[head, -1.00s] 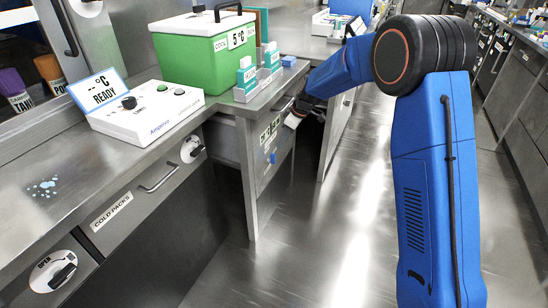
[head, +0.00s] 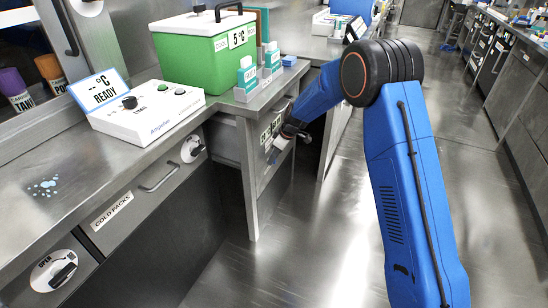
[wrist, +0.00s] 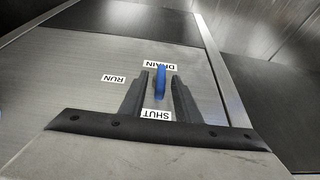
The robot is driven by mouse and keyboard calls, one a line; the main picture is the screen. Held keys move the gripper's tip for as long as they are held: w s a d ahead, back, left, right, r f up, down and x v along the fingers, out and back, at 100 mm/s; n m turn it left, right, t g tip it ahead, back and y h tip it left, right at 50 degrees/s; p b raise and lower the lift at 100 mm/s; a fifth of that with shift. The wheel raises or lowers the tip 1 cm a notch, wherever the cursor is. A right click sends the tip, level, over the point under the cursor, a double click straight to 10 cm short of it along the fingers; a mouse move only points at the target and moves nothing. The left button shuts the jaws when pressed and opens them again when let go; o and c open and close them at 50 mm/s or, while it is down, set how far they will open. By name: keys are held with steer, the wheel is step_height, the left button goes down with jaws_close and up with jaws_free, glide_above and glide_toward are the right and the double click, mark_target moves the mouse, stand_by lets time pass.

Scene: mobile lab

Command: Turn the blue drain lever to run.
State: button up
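The blue drain lever (wrist: 160,82) shows in the wrist view on a grey metal panel. It lies between the DRAIN label (wrist: 160,66) and the SHUT label (wrist: 156,115), lined up toward SHUT. The RUN label (wrist: 114,80) is to its left. My gripper (wrist: 160,78) is open, with one finger on each side of the lever and a gap visible on both sides. In the head view my gripper (head: 279,146) is at the front of the cabinet panel, and it largely hides the lever there.
A steel bench (head: 60,165) runs along the left, with a green cool box (head: 200,55) and a white control box (head: 145,112) on it. A COLD PACKS drawer (head: 125,200) and a round OPEN knob (head: 60,270) are on its front. The aisle floor (head: 320,230) is clear.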

jaws_close()
steer(key=shift+w+g, duration=0.1)
steer(key=shift+g, duration=0.2)
steer(key=w+f+m+g+y, duration=0.1)
steer(key=g+y, duration=0.1)
steer(key=g, duration=0.2)
steer(key=w+f+m+g+y, duration=0.1)
steer(key=g+y, duration=0.1)
steer(key=g, duration=0.2)
steer(key=d+f+m+g+y, duration=0.1)
steer(key=g+y, duration=0.1)
steer(key=g, duration=0.3)
steer(key=shift+w+m+y, duration=0.4)
steer(key=shift+f, duration=0.1)
stand_by(0.5)
